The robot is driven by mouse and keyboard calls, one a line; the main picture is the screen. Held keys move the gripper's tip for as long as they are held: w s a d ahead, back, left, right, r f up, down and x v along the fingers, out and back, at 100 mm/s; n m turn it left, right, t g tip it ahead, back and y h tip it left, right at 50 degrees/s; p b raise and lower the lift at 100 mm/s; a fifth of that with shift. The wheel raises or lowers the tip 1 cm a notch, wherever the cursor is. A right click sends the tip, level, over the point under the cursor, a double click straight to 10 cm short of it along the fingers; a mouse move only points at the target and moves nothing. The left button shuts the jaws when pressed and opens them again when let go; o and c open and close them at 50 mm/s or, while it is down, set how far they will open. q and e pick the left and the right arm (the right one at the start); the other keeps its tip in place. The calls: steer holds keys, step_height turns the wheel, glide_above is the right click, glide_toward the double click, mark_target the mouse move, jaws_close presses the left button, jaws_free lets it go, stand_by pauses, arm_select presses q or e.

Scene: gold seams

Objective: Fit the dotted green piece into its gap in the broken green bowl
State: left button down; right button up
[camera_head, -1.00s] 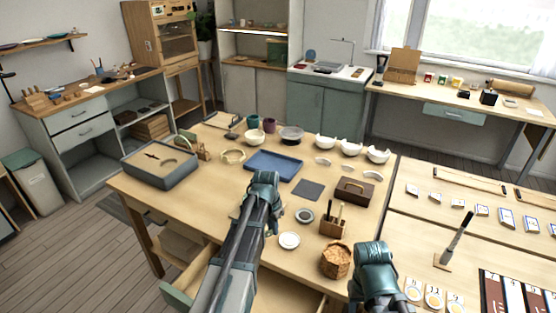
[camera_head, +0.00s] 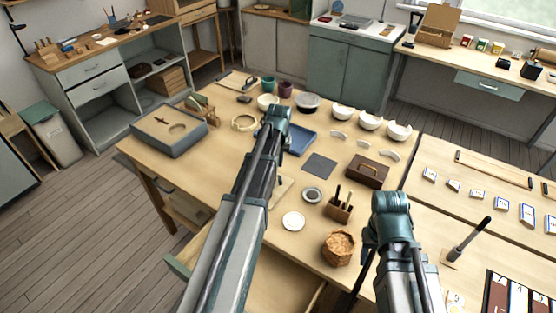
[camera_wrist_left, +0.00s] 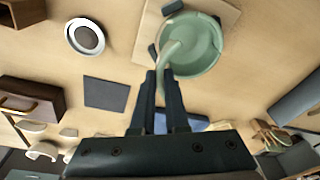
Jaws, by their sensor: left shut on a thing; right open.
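The green bowl (camera_wrist_left: 195,48) shows in the left wrist view on a pale square board (camera_wrist_left: 150,38). A pale green curved piece (camera_wrist_left: 172,58) sits at the tips of my left gripper (camera_wrist_left: 163,74), which is shut on it. The piece overlaps the bowl's left side in this view; I cannot tell whether they touch. Its dots cannot be made out. In the head view my left gripper (camera_head: 277,118) is over the table, and its arm hides the bowl; a corner of the board (camera_head: 284,187) shows beside it. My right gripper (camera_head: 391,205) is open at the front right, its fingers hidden.
A blue tray (camera_head: 300,142) lies behind the left gripper. A dark square mat (camera_head: 320,166), wooden box (camera_head: 367,171), tool holder (camera_head: 338,209), white dish (camera_head: 293,221) and basket (camera_head: 338,248) stand to the right. Broken white bowls (camera_head: 370,121) stand at the back. A grey case (camera_head: 148,134) is left.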

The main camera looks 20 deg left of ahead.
mark_target(277, 180)
arm_select(q)
steer(key=shift+f+b, duration=3.1)
steer(key=shift+f, duration=0.15)
steer(key=shift+f+b, duration=0.6)
steer(key=shift+b, duration=0.05)
stand_by(1.7)
steer(key=shift+c, duration=1.8)
jaws_free()
steer(key=shift+r+p, duration=3.05)
